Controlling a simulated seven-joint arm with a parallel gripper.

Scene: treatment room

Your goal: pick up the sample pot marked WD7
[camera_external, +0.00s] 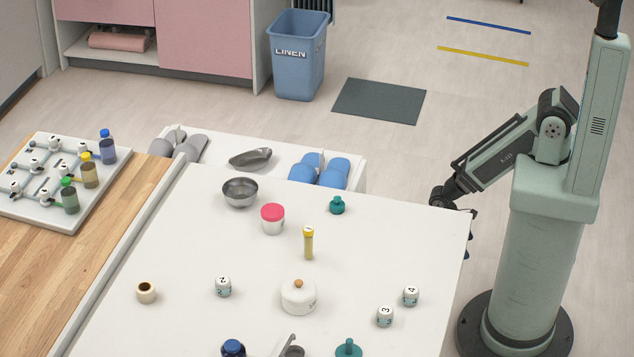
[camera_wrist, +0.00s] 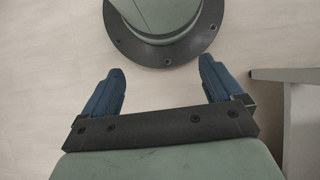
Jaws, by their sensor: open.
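No mark reading WD7 is legible, so I cannot tell which item is the sample pot. Small white pots with marked lids stand on the white table: one at centre left (camera_external: 223,287) showing a 2, and two at the right, a nearer one (camera_external: 385,317) showing a 3 and a farther one (camera_external: 411,296) showing a 4. A white jar with a red lid (camera_external: 272,219) stands farther back. My gripper (camera_external: 470,245) hangs beside the table's right edge, apart from all of these. In the wrist view its blue fingers (camera_wrist: 160,85) are spread and empty above the floor.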

